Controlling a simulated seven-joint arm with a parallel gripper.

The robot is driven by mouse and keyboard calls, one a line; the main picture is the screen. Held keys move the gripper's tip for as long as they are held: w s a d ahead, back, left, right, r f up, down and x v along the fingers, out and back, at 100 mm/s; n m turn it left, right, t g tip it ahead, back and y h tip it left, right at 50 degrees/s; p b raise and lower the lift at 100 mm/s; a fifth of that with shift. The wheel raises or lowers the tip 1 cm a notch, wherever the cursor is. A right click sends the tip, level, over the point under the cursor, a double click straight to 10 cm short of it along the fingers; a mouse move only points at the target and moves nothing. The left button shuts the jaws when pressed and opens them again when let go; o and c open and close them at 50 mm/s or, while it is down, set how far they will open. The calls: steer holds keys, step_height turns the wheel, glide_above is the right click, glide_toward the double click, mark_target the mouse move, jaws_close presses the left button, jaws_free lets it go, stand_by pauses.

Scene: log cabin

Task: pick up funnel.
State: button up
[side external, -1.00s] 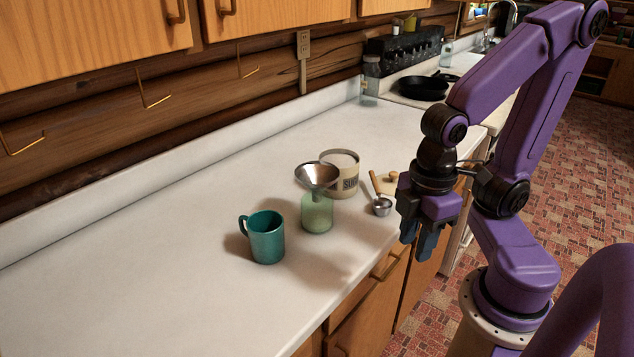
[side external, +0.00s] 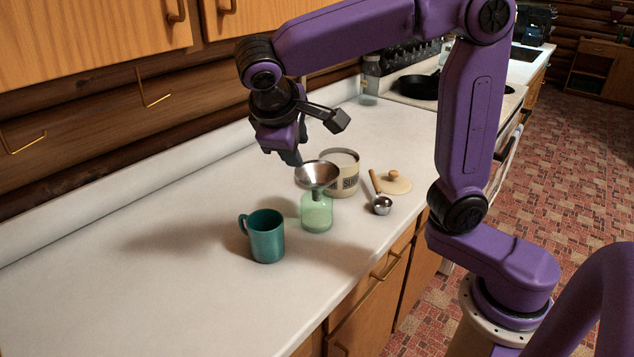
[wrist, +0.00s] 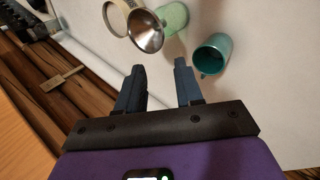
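The metal funnel (side external: 317,175) sits with its spout down in the mouth of a pale green glass bottle (side external: 316,213) on the white counter. In the wrist view the funnel (wrist: 146,32) lies ahead of the fingers, beside the green bottle (wrist: 174,17). My gripper (side external: 291,157) is above the counter, behind and left of the funnel in the side view. In the wrist view its two fingers (wrist: 161,72) are apart with nothing between them. It is open and does not appear to touch the funnel.
A teal mug (side external: 266,237) stands left of the bottle. A cream canister (side external: 343,176) stands close behind the funnel. A metal scoop (side external: 381,204) and a round wooden-knobbed lid (side external: 398,184) lie to the right. The left counter is clear.

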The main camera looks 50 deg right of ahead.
glide_toward(312, 182)
steer(key=w+x, duration=0.1)
steer(key=x, duration=0.4)
steer(key=shift+s+x, duration=0.15)
steer(key=shift+x, duration=1.25)
steer(key=shift+s+x, duration=0.15)
steer(key=shift+x, duration=1.25)
steer(key=shift+d, duration=0.1)
jaws_close()
